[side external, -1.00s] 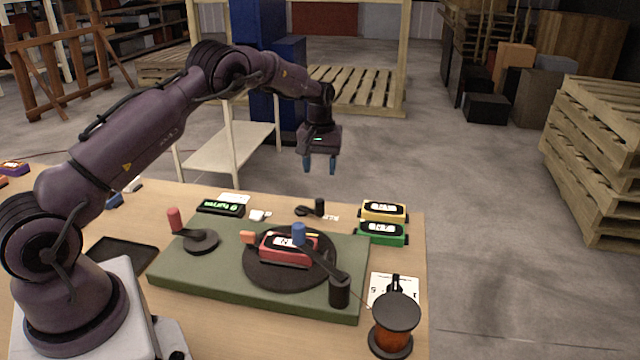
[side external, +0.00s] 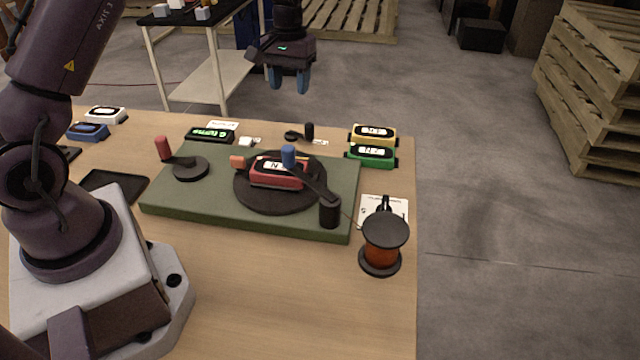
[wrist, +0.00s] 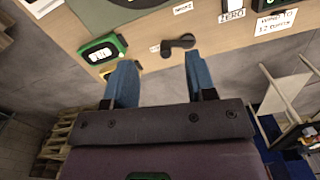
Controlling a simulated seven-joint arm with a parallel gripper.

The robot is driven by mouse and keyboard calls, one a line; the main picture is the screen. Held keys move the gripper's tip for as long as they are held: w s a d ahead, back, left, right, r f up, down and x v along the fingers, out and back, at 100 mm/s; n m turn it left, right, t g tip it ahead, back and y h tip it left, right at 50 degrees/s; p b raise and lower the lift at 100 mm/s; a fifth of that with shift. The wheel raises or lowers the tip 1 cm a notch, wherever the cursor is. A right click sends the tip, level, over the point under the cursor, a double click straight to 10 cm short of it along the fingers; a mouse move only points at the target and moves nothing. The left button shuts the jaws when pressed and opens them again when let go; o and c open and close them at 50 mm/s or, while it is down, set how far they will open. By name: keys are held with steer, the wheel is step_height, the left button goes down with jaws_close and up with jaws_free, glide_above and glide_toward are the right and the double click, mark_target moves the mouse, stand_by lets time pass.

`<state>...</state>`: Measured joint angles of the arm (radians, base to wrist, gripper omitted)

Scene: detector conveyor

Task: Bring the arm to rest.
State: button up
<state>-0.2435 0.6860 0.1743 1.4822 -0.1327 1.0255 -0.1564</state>
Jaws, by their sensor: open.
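My gripper (side external: 290,80) hangs in the air above and beyond the table's far edge, with its two blue fingers pointing down. It is open and holds nothing. In the wrist view my gripper (wrist: 157,82) shows its fingers well apart, with bare floor and the table edge between and beyond them. My arm reaches from its base at the left; its upper part leaves the top of the side view.
A green board (side external: 200,205) on the table (side external: 270,290) carries a dark turntable with a red detector (side external: 277,174). Open floor lies right.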

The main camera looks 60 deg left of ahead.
steer(key=s+d+r+m+t, duration=0.3)
steer(key=s+d+r, duration=0.5)
steer(key=s, duration=0.4)
steer(key=s+d+r+m+t, duration=0.3)
steer(key=s+d+r, duration=0.5)
steer(key=s, duration=0.4)
steer(key=shift+d+m, duration=0.25)
steer(key=shift+m, duration=0.25)
